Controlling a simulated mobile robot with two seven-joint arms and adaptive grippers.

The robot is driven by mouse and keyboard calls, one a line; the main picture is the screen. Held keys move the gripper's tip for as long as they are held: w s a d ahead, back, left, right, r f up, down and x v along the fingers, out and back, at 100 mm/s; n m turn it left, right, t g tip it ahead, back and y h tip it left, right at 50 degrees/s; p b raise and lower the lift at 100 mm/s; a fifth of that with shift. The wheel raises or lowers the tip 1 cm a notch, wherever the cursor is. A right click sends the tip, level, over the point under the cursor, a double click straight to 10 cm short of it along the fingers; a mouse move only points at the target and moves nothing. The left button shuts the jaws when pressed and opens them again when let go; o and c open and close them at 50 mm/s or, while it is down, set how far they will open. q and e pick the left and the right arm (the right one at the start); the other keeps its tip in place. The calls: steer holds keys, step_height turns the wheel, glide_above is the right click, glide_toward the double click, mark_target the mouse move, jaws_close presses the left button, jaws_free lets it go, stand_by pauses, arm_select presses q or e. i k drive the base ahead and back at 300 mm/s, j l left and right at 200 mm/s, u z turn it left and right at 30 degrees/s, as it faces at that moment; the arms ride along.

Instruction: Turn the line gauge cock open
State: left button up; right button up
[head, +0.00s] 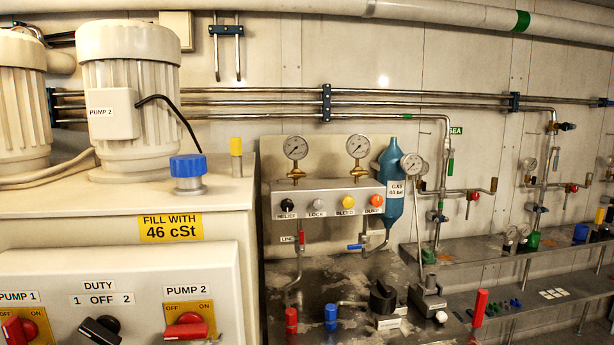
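A small plate marked LINE (287,239) sits below the left end of the grey valve block (328,202). Beside it a small red handle (302,239) stands upright on a thin pipe running down from the block. I take this as the line gauge cock, but it is too small to tell its exact position. Two round gauges stand on the block, the left gauge (296,148) above the RELIEF knob (287,205) and the right gauge (358,146) above the BLEED knob (348,203). Neither of my grippers shows in the head view.
A blue lever (356,247) points left below the blue gas bottle (391,180). The pump cabinet (120,256) with red switches stands close at left. A worn metal bench (345,273) below the block carries red and blue fittings and a black clamp (383,297).

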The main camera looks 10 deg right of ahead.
mark_target(295, 174)
steer(key=i+l+u, duration=0.1)
steer(key=l, duration=0.9)
steer(key=i+l+u, duration=0.15)
steer(key=l, duration=0.85)
steer(key=i+l+u, duration=0.1)
steer(key=l, duration=0.9)
